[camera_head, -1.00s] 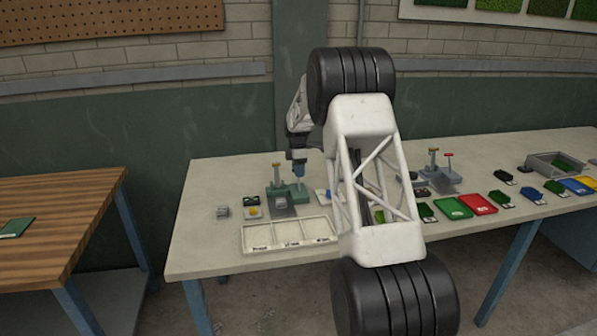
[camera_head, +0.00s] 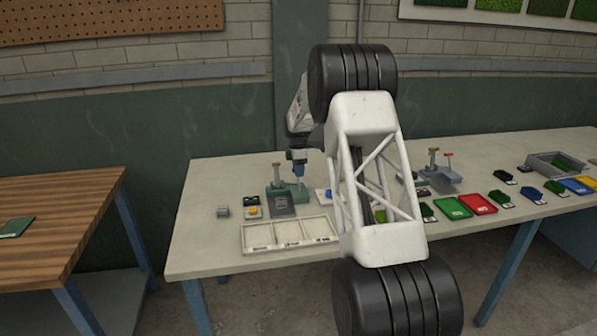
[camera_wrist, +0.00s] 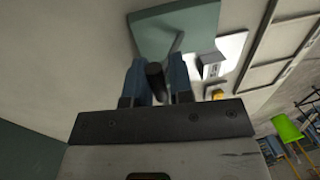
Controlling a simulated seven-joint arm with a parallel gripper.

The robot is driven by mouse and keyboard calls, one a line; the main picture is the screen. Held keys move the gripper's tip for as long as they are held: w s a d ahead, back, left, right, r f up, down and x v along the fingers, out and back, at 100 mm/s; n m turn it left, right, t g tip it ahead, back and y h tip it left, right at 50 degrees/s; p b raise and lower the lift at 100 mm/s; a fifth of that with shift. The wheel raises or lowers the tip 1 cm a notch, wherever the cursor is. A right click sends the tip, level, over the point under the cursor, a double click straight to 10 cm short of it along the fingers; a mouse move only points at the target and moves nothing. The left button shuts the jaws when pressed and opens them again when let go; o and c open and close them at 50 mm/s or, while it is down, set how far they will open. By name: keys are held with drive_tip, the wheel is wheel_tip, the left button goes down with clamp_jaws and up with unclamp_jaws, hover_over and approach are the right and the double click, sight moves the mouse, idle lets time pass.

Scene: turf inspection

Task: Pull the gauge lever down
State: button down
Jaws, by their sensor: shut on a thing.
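The green-based gauge (camera_head: 276,190) stands on the light workbench, left of centre in the head view, with an upright post at its left. My gripper (camera_head: 298,169) is at the right side of this gauge, pointing down. In the wrist view my blue fingers (camera_wrist: 157,66) are shut on the dark round end of the gauge lever (camera_wrist: 155,82). The gauge's green base (camera_wrist: 170,22) lies beyond them in that view.
A white sorting tray (camera_head: 290,247) with three compartments lies in front of the gauge. A second, grey fixture with a red knob (camera_head: 448,155) stands to the right, near green and red trays (camera_head: 478,204). My arm hides the bench middle.

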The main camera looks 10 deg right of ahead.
drive_tip(key=shift+s+r+t, duration=0.15)
drive_tip(key=shift+r+t, duration=0.2)
drive_tip(key=shift+t, duration=0.05)
drive_tip(key=shift+s+r+t, duration=0.3)
drive_tip(key=shift+s+t, duration=0.4)
drive_tip(key=shift+t, duration=0.3)
drive_tip(key=shift+s+t, duration=1.2)
drive_tip(key=shift+t, duration=0.4)
drive_tip(key=shift+s+f, duration=0.15)
drive_tip(key=shift+s, duration=0.45)
drive_tip(key=shift+s+f, duration=0.15)
drive_tip(key=shift+s, duration=0.4)
drive_tip(key=shift+f, duration=0.1)
drive_tip(key=c, duration=1.1)
unclamp_jaws()
drive_tip(key=shift+s+r, duration=0.1)
drive_tip(key=shift+r, duration=0.15)
